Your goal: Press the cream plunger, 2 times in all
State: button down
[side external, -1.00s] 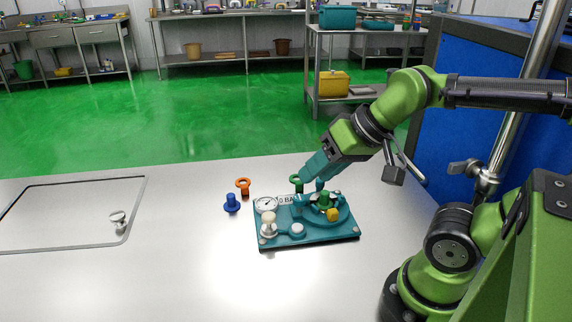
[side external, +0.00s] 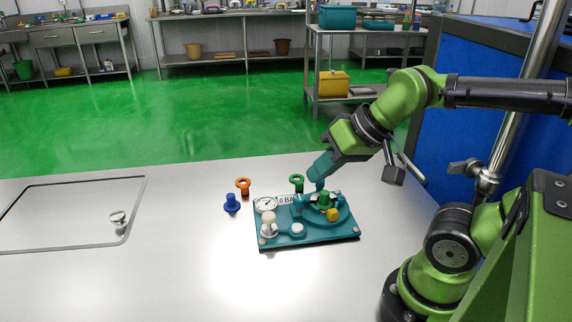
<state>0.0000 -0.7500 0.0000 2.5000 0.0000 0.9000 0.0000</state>
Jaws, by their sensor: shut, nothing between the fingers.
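The cream plunger (side external: 268,219) stands upright at the front left corner of the teal base plate (side external: 328,238). It has a round cream knob over a pale collar. My gripper (side external: 319,187) has teal fingers that are shut and empty. It is to the right of and behind the plunger, apart from it, with its tips close to the back of the round turntable part (side external: 343,216). I cannot tell whether the tips touch anything there.
On the plate are a dial gauge (side external: 265,204), a white button (side external: 297,229), a green knob (side external: 324,200) and a yellow piece (side external: 333,215). A green ring-topped piece (side external: 297,183), an orange one (side external: 243,186) and a blue peg (side external: 232,203) stand nearby.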

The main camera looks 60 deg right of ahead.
dwell(0.8)
jog(key=m+g+y, duration=0.2)
jog(key=m+y, duration=0.4)
jog(key=m, duration=0.6)
send_over(273, 214)
notch_tip(273, 214, down, 7)
jog(key=shift+r, duration=0.2)
jog(key=shift+f, duration=0.1)
jog(key=shift+f, duration=4.35)
